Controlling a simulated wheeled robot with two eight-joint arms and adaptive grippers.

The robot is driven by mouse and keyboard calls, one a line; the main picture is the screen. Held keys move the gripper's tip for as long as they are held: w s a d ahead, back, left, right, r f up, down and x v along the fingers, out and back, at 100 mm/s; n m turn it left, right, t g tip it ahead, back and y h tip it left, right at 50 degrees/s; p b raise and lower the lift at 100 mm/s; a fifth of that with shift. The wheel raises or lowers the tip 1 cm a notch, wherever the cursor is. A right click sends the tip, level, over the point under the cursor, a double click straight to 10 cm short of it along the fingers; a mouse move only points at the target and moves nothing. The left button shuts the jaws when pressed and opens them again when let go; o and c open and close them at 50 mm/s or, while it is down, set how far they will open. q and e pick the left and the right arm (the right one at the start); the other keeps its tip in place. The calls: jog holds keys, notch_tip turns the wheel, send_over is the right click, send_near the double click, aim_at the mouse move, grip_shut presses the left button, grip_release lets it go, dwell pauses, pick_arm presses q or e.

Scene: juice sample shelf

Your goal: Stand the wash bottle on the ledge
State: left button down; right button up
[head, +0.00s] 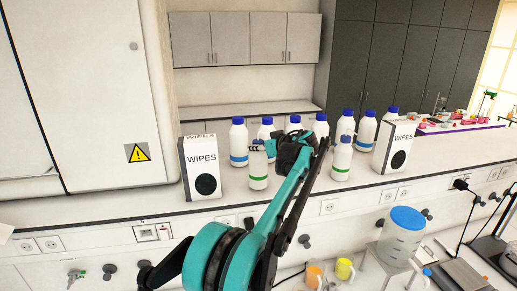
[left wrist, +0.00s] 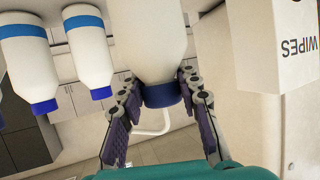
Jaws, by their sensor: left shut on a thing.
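The wash bottle (head: 258,170) is white with a green band, over the pale ledge (head: 290,188) in the head view. My left gripper (head: 278,147) is shut around its upper part, and the gripper hides some of its top. In the left wrist view, turned upside down, the bottle's white body (left wrist: 155,40) and blue cap lie between the two fingers (left wrist: 160,95), with a white bent tube beyond the cap. The bottle looks upright. I cannot tell whether its base touches the ledge. My right gripper is not in view.
A WIPES box (head: 200,168) stands left of the bottle, another (head: 395,147) at the right. Several blue-capped bottles (head: 238,143) stand behind. A green-banded bottle (head: 341,160) stands right of my gripper. The ledge's front left stretch is clear.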

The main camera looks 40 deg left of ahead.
pick_arm(q)
jog(key=shift+f, duration=0.65)
jog(key=c, duration=1.1)
grip_release()
jog(key=shift+f, duration=0.1)
jog(key=shift+o, duration=0.2)
jog(key=shift+s+d+r, duration=0.1)
jog(key=shift+d+r, duration=0.15)
jog(key=shift+d, duration=0.1)
jog(key=b+v, duration=0.2)
jog(key=v, duration=0.9)
